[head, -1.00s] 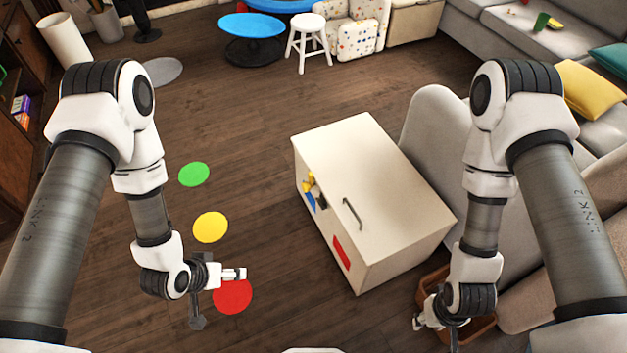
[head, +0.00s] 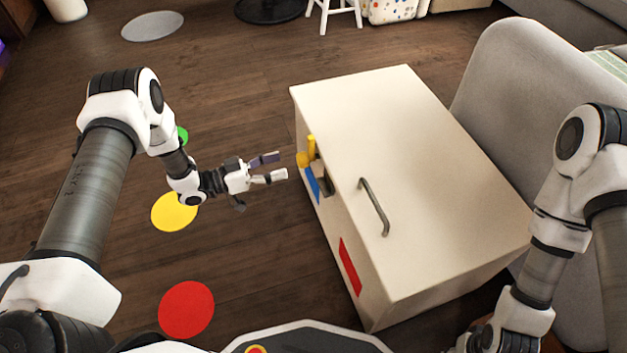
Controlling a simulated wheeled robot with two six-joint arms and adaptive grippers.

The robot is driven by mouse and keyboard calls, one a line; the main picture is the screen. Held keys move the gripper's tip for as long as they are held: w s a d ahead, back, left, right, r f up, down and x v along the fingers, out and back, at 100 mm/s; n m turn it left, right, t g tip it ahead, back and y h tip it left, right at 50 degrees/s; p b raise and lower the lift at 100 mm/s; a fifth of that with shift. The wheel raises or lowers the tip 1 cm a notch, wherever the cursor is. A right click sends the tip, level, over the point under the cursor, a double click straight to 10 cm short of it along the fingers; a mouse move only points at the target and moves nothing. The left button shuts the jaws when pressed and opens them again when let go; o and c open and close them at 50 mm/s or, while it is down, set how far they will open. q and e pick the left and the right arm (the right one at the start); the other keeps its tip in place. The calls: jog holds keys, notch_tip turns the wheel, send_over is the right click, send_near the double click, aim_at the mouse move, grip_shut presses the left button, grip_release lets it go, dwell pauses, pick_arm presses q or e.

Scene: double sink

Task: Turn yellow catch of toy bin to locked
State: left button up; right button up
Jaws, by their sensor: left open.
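The toy bin (head: 420,160) is a cream box with a grey bar handle (head: 374,207) on its lid. Its yellow catch (head: 308,152) sits on the left-facing front, near the far end, above a blue patch (head: 312,184). A red patch (head: 350,266) is on the same face, nearer me. A dark part shows beside the catch; its detail is too small to tell. My left gripper (head: 277,167) is open and empty, its fingers pointing right at the catch, a short gap to its left. My right gripper is out of view; only my right arm shows.
A grey sofa (head: 540,110) stands close behind the bin on the right. Flat yellow (head: 174,212), red (head: 187,309) and green (head: 183,136) discs lie on the wooden floor. A white stool (head: 335,14) is at the back.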

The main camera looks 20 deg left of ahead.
aim_at(298, 162)
pick_arm(q)
jog(key=b+x, duration=0.1)
jog(key=x, duration=0.2)
jog(key=f+b+x, duration=0.1)
jog(key=b+x, duration=0.1)
jog(key=x, duration=0.1)
jog(key=shift+w+d+f, duration=0.1)
jog(key=shift+d+f, duration=0.05)
jog(key=shift+d, duration=0.15)
jog(key=shift+w+d, duration=0.35)
jog(key=shift+d, duration=0.1)
jog(key=shift+r, duration=0.25)
grip_shut()
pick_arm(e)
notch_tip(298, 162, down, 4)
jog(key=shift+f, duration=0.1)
